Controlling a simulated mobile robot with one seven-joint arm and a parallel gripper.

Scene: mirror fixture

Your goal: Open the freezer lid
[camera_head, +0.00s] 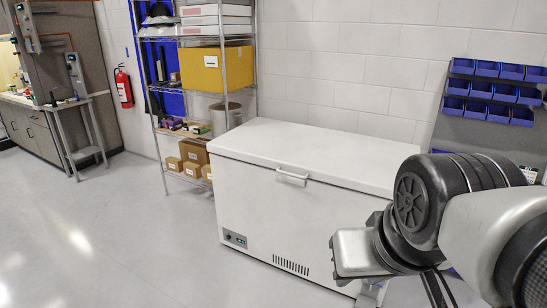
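The white chest freezer (270,215) stands against the wall in the middle of the head view. Its flat white lid (300,150) is down and looks closed. A white bar handle (291,178) sits at the front edge of the lid. My arm comes in from the right and hides the freezer's right front part. The arm's silver end section is in front of the freezer's lower right, below and right of the handle. The fingers of my gripper cannot be made out, and nothing of mine touches the handle.
A wire shelf (158,108) with boxes stands close to the freezer's left side. Blue bins (490,90) hang on the right wall. A fire extinguisher (123,87) and a workbench (60,105) are at the left. The floor (120,240) left of the freezer is clear.

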